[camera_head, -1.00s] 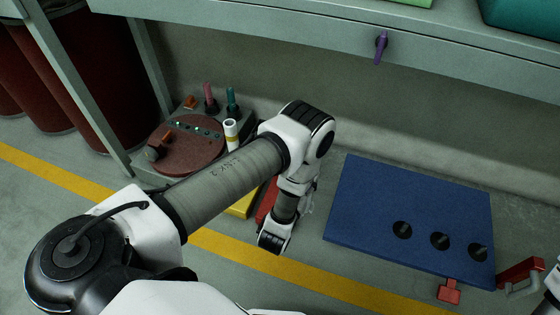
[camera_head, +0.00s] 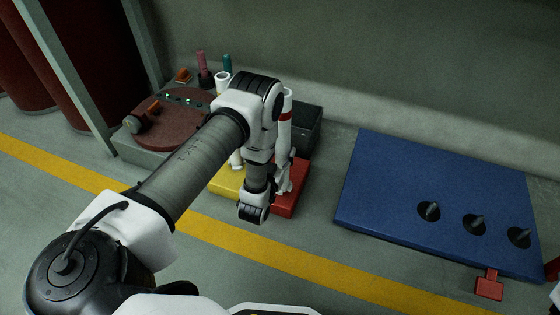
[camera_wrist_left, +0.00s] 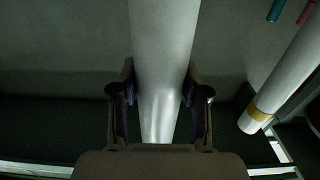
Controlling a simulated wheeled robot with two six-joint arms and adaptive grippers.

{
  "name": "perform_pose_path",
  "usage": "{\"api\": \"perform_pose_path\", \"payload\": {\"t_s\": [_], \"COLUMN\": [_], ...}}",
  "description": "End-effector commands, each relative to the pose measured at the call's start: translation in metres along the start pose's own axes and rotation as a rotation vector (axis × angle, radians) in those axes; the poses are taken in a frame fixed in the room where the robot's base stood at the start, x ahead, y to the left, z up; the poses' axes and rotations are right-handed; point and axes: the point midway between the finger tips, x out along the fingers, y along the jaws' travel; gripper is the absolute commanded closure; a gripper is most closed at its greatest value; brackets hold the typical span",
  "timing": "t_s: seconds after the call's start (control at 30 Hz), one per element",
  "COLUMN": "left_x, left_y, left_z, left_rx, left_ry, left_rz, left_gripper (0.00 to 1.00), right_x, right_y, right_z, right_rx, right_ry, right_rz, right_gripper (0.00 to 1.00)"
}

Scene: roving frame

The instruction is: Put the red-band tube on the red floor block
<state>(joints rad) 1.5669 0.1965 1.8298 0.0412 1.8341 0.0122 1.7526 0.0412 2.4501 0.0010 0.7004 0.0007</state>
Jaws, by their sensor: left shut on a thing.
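The red-band tube (camera_head: 285,132) is white with a red ring near its top and is upright. My left gripper (camera_head: 284,180) is shut on it; the left wrist view shows the tube (camera_wrist_left: 162,70) between the two fingers (camera_wrist_left: 160,100). The red floor block (camera_head: 291,201) lies directly under the tube and gripper, partly hidden by my left wrist. Whether the tube's lower end touches the block cannot be told.
A yellow block (camera_head: 225,184) adjoins the red one. A yellow-band tube (camera_wrist_left: 257,113) stands beside the held tube. A dark box (camera_head: 308,127) is close behind. A blue board (camera_head: 420,180) with dark knobs lies right. A round brown disc (camera_head: 165,128) is left.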

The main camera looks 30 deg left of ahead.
Motion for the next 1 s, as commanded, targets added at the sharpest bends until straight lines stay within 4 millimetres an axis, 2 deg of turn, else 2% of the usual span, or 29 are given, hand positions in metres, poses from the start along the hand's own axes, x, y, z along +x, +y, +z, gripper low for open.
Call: {"api": "perform_pose_path", "payload": {"t_s": [0.03, 0.2, 0.4, 0.77, 0.8, 0.83, 1.0], "left_x": [0.013, 0.036, 0.037, 0.036, 0.036, 0.036, 0.036], "left_y": [-0.009, -0.021, -0.021, -0.021, -0.021, -0.021, -0.021], "left_z": [0.006, 0.008, 0.042, 0.043, 0.042, 0.042, 0.042], "left_rx": [-0.001, 0.000, 0.001, 0.001, 0.001, 0.001, 0.001], "left_ry": [0.006, 0.002, -0.001, -0.001, -0.001, -0.001, -0.001], "left_rz": [-0.004, 0.001, 0.002, 0.002, 0.002, 0.002, 0.002], "left_gripper": [0.97, 0.97, 0.97, 0.97, 0.40, 0.30, 0.29], "right_x": [0.013, 0.023, 0.051, 0.049, 0.048, 0.048, 0.048], "right_y": [0.000, 0.001, 0.001, 0.002, 0.002, 0.002, 0.002], "right_z": [0.000, -0.001, -0.002, -0.003, -0.003, -0.003, -0.003], "right_rx": [0.002, 0.005, 0.010, 0.011, 0.011, 0.011, 0.011], "right_ry": [0.001, 0.003, 0.006, 0.007, 0.007, 0.007, 0.007], "right_rz": [0.000, 0.001, 0.001, 0.001, 0.001, 0.001, 0.001], "right_gripper": [0.60, 0.60, 0.60, 0.60, 0.60, 0.60, 0.60]}}
